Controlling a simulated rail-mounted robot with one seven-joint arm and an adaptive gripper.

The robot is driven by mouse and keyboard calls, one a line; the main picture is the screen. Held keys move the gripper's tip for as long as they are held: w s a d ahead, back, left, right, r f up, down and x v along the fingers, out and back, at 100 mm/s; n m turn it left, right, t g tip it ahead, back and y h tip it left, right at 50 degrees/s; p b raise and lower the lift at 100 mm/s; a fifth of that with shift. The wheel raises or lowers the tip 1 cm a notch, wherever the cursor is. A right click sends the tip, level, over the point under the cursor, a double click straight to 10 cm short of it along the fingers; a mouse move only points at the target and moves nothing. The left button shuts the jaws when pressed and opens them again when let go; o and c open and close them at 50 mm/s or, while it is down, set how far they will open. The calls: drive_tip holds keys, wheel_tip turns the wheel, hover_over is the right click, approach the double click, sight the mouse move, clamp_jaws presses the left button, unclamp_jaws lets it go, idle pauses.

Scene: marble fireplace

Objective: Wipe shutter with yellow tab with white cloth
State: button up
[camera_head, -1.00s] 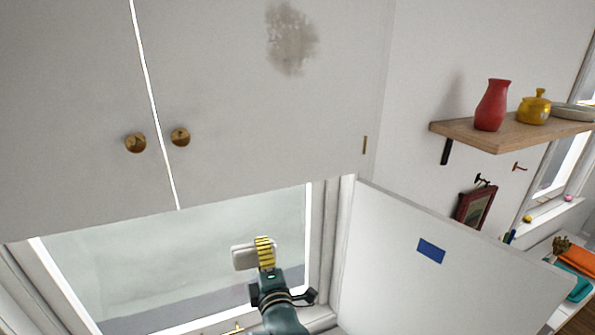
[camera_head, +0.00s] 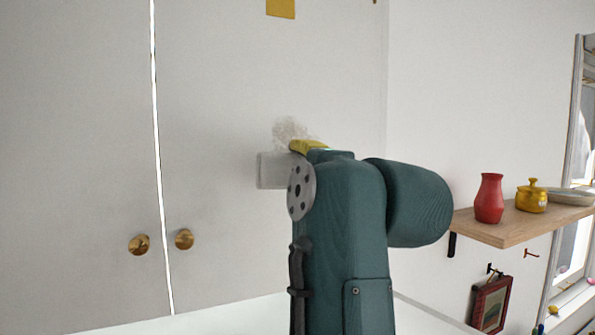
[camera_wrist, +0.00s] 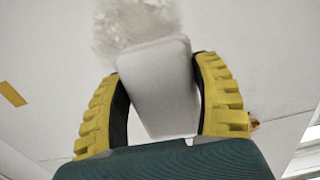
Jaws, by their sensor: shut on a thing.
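The shutter with the yellow tab (camera_head: 281,8) is the right-hand pale door panel (camera_head: 230,90) in the head view. A brownish-grey smudge (camera_head: 290,130) marks it, its lower part hidden behind the cloth and my gripper. My gripper (camera_head: 308,146) is shut on the white cloth (camera_head: 270,170), a pad-like block held up at the shutter just below the smudge. In the wrist view the cloth (camera_wrist: 158,85) sits between my yellow ribbed fingers, its far end overlapping the smudge (camera_wrist: 135,25). I cannot tell whether it touches the surface. The tab also shows in the wrist view (camera_wrist: 12,94).
Two brass knobs (camera_head: 184,239) flank the gap between the shutters. A wooden shelf (camera_head: 515,222) at right holds a red vase (camera_head: 489,198) and a yellow pot (camera_head: 532,196). A framed picture (camera_head: 491,303) hangs below. The shutter around the smudge is clear.

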drive_tip(key=p+x, duration=0.5)
drive_tip(key=x, duration=0.1)
drive_tip(key=shift+p, duration=0.35)
drive_tip(key=shift+s, duration=0.1)
